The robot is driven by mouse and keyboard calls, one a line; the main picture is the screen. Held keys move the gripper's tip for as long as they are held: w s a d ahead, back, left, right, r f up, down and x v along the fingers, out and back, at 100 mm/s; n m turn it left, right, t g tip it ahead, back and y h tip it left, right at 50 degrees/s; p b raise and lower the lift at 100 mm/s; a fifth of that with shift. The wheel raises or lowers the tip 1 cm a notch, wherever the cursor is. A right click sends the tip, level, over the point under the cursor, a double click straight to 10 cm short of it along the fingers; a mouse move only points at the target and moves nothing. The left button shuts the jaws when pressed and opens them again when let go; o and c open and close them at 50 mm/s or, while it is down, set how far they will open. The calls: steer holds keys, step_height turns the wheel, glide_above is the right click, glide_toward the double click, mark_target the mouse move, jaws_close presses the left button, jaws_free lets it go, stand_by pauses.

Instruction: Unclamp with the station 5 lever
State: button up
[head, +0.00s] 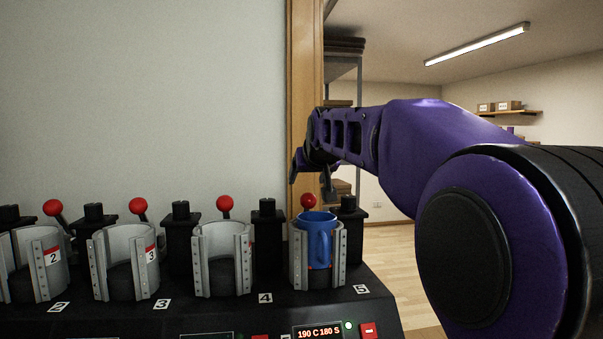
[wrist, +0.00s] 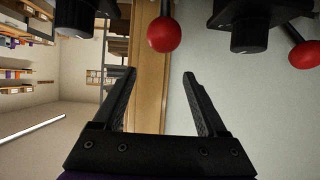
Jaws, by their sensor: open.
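The station 5 lever has a red ball knob (head: 308,201), which shows just behind the blue mug (head: 316,226). The mug sits in the grey station 5 clamp (head: 298,263). My gripper (head: 311,186) is open and empty, just above the knob in the head view. In the wrist view my open gripper (wrist: 158,73) has its fingers spread to either side, and the station 5 knob (wrist: 163,35) lies beyond the fingertips, roughly in line with the gap. No contact shows. The lower lever is hidden behind the mug in the head view.
Other red lever knobs stand along the row, such as station 4's (head: 225,203), which also shows in the wrist view (wrist: 303,55). Black posts (head: 348,221) flank the levers. A display (head: 318,332) reads 190 C 180 S beside a green light (head: 349,325). A wooden frame (head: 303,80) stands behind.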

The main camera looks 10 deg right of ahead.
steer(key=shift+s+r+p, duration=0.2)
steer(key=shift+r+p, duration=0.05)
steer(key=shift+r, duration=0.3)
steer(key=shift+s+r+p, duration=0.15)
steer(key=shift+r+p, duration=0.05)
steer(key=shift+r, duration=0.3)
steer(key=shift+b+v, duration=0.35)
steer(key=shift+v, duration=2.6)
